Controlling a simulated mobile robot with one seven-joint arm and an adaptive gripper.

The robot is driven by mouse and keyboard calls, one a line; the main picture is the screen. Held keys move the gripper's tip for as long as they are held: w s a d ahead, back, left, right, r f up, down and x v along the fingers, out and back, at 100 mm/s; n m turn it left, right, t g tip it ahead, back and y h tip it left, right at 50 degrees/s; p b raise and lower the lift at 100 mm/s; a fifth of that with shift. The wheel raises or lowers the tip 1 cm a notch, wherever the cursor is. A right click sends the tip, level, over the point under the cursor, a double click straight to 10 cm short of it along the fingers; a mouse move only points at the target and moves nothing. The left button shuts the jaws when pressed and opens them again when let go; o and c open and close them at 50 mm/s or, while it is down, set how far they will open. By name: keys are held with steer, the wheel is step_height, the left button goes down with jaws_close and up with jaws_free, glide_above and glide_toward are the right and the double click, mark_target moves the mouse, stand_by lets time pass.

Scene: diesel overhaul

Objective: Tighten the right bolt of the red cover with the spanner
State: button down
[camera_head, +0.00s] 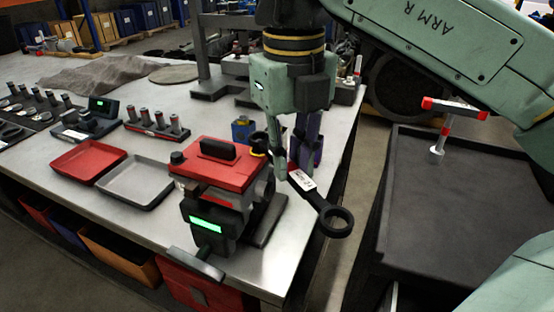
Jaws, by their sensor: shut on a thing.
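The red cover (210,172) sits on top of a dark block on the near part of the workbench, with a black handle (218,148) on it. A dark round bolt head (178,157) shows at the cover's left corner. My gripper (293,165) is shut on the black spanner (311,194), just right of the cover. The spanner slants down to the right; its large ring end (336,222) hangs over the bench edge. Its upper end (258,140) is by the cover's right corner, beside a small yellow part (257,153). The right bolt itself is hidden, so I cannot tell whether the spanner touches it.
A red tray (88,160) and a grey tray (135,183) lie left of the block. A grey lever (196,264) and a green-lit display (206,224) are on its front. A blue part (242,131) stands behind. A black-topped surface (460,215) is at right.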

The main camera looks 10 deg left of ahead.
steer(key=shift+w+d+n, duration=0.15)
steer(key=shift+d+n, duration=0.1)
steer(key=shift+n, duration=0.15)
steer(key=shift+w+d+n, duration=0.45)
steer(key=shift+w+n, duration=0.15)
steer(key=shift+n, duration=0.25)
steer(key=shift+w+d+n, duration=0.45)
steer(key=shift+w+n, duration=0.1)
steer(key=shift+n, duration=0.3)
steer(key=shift+w, duration=0.1)
steer(key=w+n, duration=0.1)
steer(key=w+d+n, duration=0.1)
steer(key=n, duration=0.1)
steer(key=shift+w, duration=0.35)
steer(key=shift+f+b, duration=0.5)
steer(key=shift+f, duration=0.35)
